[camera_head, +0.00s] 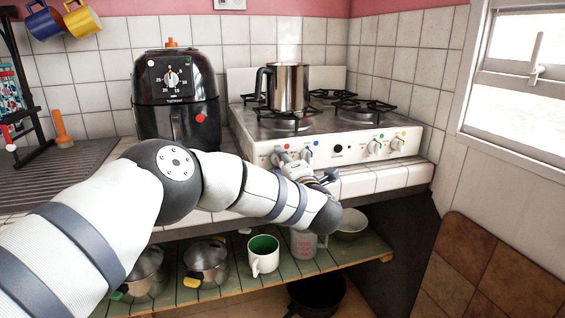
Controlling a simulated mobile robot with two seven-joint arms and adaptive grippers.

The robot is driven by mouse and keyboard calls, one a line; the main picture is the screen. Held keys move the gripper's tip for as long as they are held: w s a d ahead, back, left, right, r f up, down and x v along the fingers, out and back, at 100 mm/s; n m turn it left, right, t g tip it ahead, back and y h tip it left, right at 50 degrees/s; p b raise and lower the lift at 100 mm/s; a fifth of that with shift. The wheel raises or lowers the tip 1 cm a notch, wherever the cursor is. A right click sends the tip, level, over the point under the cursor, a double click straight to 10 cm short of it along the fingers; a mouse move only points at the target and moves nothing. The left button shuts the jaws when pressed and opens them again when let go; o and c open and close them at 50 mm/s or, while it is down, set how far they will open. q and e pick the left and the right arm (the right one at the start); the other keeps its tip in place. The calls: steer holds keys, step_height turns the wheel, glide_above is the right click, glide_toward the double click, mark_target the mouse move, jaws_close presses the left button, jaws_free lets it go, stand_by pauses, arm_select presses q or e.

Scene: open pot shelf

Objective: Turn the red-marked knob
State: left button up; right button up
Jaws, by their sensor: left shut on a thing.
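The stove (262,152) stands on the tiled counter, with its row of knobs along the white front panel. My left gripper (283,159) is at the left end of this panel, shut on the red-marked knob. The fingers hide most of that knob, so its turn angle cannot be told. The red mark shows just above the fingers. The blue-marked knob (306,154) is close to the right of the fingers. My right gripper is not in view.
A steaming metal pot (289,88) stands on a left burner. A black air fryer (176,95) stands left of the stove. Below, an open shelf (345,262) holds pots, a white mug (264,256) and a measuring cup (303,244). More knobs (375,147) sit to the right.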

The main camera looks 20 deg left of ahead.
arm_select(q)
steer(key=shift+f+m, duration=0.1)
steer(key=shift+m, duration=0.9)
steer(key=o, duration=1.2)
steer(key=shift+c, duration=0.2)
steer(key=v, duration=1.2)
